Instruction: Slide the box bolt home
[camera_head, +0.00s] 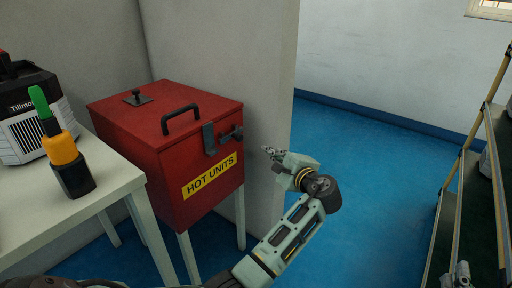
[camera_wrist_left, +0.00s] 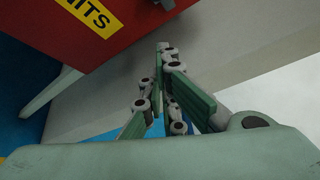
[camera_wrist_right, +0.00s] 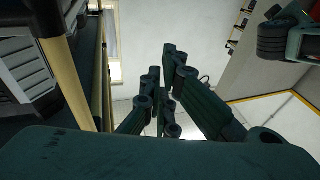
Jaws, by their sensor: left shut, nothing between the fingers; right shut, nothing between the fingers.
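The red box (camera_head: 165,165) with a yellow "HOT UNITS" label (camera_head: 209,177) stands on legs, its lid down. A dark hasp plate (camera_head: 208,138) hangs over the lid's front edge. The grey bolt (camera_head: 231,134) is just right of it on the front face; I cannot tell how far it is slid. My left gripper (camera_head: 267,151) is shut and empty, to the right of the bolt and apart from it. In the left wrist view the box (camera_wrist_left: 135,25) is ahead at upper left, beyond the closed fingers (camera_wrist_left: 165,48). My right gripper (camera_head: 460,270) is shut and empty at lower right.
A white table (camera_head: 110,180) left of the box holds a charger-like unit (camera_head: 30,115) and an orange-and-black device (camera_head: 66,160) with a green top. A grey wall (camera_head: 225,60) stands behind the box. A rack (camera_head: 462,165) is at right. Blue floor (camera_head: 380,170) is clear between.

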